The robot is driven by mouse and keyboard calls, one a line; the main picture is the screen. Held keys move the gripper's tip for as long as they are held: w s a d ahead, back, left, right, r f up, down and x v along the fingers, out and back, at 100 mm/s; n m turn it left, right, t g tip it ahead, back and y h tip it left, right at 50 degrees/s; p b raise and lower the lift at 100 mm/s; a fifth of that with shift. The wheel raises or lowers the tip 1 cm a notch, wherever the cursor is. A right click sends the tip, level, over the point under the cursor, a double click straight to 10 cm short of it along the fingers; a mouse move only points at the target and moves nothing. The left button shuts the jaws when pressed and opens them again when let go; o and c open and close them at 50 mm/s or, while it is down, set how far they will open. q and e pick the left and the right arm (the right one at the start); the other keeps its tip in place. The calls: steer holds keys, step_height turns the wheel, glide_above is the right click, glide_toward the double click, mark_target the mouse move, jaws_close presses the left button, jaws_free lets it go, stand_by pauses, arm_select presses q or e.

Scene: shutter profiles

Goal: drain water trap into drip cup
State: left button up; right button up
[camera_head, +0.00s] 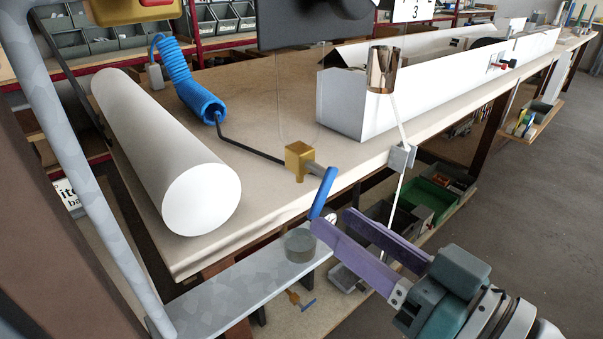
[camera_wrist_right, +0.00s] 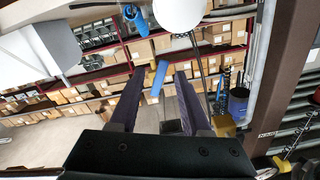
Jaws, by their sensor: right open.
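The water trap has a black head (camera_head: 315,18) at the top of the head view. Faint outlines below it look like a clear bowl; I cannot tell any water level. A brass drain valve (camera_head: 299,160) with a blue lever (camera_head: 322,193) hangs below. The lever slants down toward my right gripper (camera_head: 331,217). That gripper is open, its purple fingers at the lever's lower end. In the wrist view the blue lever (camera_wrist_right: 159,78) shows between the fingertips; contact is unclear. A grey see-through drip cup (camera_head: 300,245) stands on the narrow shelf below the valve. My left gripper is not in view.
A white roll (camera_head: 165,145) and a blue coiled hose (camera_head: 190,85) lie on the workbench (camera_head: 260,120). A long white profile (camera_head: 400,100) lies behind. Bins fill the lower shelf; floor at right is clear.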

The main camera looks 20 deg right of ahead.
steer(key=shift+p+v, duration=0.4)
steer(key=shift+v, duration=1.35)
steer(key=v, duration=1)
steer(key=shift+w+r, duration=0.1)
steer(key=shift+w, duration=0.05)
